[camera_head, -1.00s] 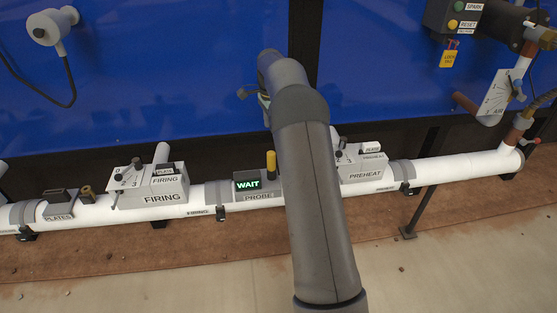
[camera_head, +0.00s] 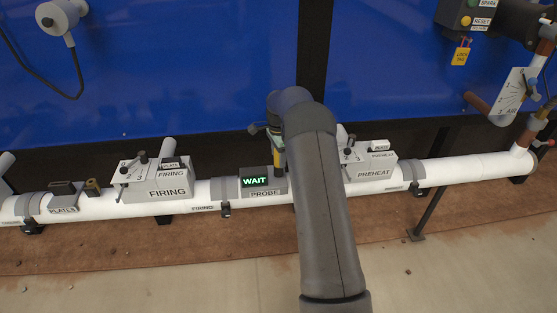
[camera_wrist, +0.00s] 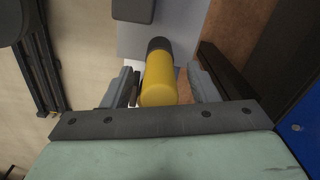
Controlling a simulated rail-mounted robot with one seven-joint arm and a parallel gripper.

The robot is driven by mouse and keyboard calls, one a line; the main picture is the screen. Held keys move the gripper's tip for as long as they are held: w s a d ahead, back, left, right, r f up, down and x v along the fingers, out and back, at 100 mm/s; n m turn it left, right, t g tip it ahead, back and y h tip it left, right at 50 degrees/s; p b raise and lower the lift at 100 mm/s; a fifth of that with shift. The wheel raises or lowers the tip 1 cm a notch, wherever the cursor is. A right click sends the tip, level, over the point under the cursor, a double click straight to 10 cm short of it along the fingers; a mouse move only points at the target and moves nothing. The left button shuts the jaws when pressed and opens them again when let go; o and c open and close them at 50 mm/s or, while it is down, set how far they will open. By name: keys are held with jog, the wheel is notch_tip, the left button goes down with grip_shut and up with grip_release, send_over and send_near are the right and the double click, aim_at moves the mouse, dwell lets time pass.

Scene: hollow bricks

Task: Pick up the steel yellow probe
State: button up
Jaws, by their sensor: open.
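The yellow probe (camera_head: 278,160) stands upright in the grey probe station (camera_head: 263,183), just right of the green WAIT display. My arm partly hides it in the head view. In the wrist view the yellow probe (camera_wrist: 159,80), with a dark end, lies between the two fingers of my gripper (camera_wrist: 163,88). The fingers are open, one on each side of it, with a visible gap on the right. On the left the gap is narrower, and I cannot tell whether that finger touches.
A long white pipe (camera_head: 110,209) carries the station. The FIRING block (camera_head: 155,185) is to its left and the PREHEAT block (camera_head: 370,168) to its right, close to my arm. A blue wall (camera_head: 200,70) stands behind. The floor in front is mostly clear.

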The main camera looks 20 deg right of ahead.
jog(key=shift+f, duration=0.75)
jog(key=shift+c, duration=0.3)
jog(key=c, duration=1.1)
jog(key=shift+o, duration=0.2)
